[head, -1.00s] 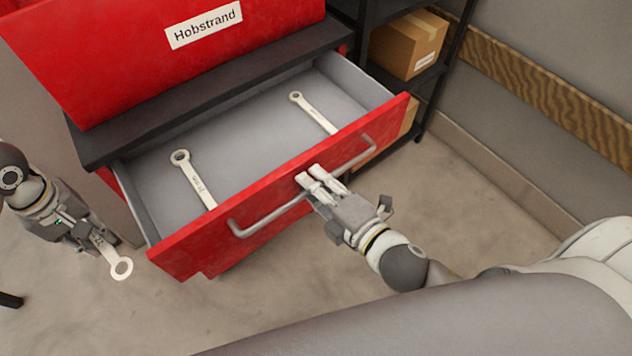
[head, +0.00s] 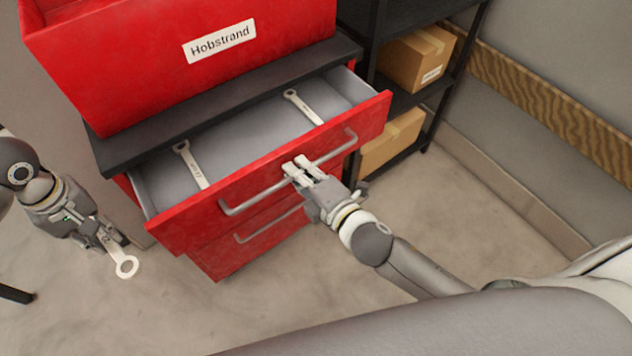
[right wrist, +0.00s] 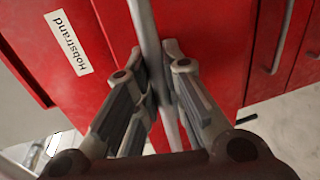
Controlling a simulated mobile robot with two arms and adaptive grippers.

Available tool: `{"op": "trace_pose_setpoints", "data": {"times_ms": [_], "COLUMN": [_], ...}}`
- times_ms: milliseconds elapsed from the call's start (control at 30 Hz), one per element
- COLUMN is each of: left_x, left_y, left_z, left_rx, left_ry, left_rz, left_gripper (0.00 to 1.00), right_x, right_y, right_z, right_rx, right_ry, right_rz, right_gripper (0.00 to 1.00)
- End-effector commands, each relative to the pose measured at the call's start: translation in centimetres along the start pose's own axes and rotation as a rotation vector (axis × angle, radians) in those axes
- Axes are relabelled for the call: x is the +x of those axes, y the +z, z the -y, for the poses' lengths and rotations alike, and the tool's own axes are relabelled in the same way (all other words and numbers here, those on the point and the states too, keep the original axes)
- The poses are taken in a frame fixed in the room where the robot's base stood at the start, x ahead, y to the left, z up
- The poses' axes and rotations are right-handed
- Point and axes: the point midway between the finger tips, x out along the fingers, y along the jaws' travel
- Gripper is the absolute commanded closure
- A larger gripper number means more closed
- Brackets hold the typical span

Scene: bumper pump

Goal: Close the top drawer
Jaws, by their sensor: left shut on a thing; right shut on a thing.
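The red top drawer (head: 180,222) of the red cabinet is partly open in the head view, with two wrenches lying in it, one at left (head: 190,165) and one at right (head: 303,106). My right gripper (head: 297,168) is shut on the drawer's grey bar handle (head: 250,202), near its middle. In the right wrist view the handle (right wrist: 146,25) runs between the fingers (right wrist: 158,85). My left gripper (head: 108,242) is shut on a ring-ended wrench (head: 126,266) and holds it in the air, left of the drawer front.
A lower drawer with its own handle (head: 262,229) is shut beneath. A red box labelled Hobstrand (head: 219,41) stands on the dark cabinet top (head: 120,150). A black shelf with cardboard boxes (head: 418,58) is at right. The floor (head: 430,225) in front is clear.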

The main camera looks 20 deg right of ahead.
Motion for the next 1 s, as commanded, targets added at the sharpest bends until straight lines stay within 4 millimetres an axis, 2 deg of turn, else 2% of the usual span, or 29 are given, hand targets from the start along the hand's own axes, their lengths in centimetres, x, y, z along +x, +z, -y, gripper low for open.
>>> {"op": "trace_pose_setpoints", "data": {"times_ms": [33, 200, 500, 700, 1000], "left_x": [-0.8, -1.3, -1.2, -1.1, -1.0], "left_y": [0.0, 0.0, 0.0, 0.0, 0.0], "left_z": [0.0, 0.0, 0.0, 0.0, 0.0], "left_rx": [0.000, 0.000, 0.000, 0.000, 0.000], "left_ry": [0.001, 0.001, 0.001, 0.001, 0.001], "left_rz": [-0.001, 0.000, -0.001, -0.001, -0.001], "left_gripper": [1.00, 1.00, 1.00, 1.00, 1.00], "right_x": [1.5, 6.0, 12.0, 14.2, 15.1], "right_y": [0.0, 0.0, 0.1, 0.0, 0.0], "right_z": [-0.9, -1.6, -2.5, -2.9, -3.1], "right_rx": [-0.001, -0.001, -0.001, -0.001, -0.001], "right_ry": [0.004, 0.004, 0.003, 0.003, 0.003], "right_rz": [0.001, 0.001, 0.001, 0.000, 0.001], "right_gripper": [1.00, 1.00, 1.00, 1.00, 1.00]}}
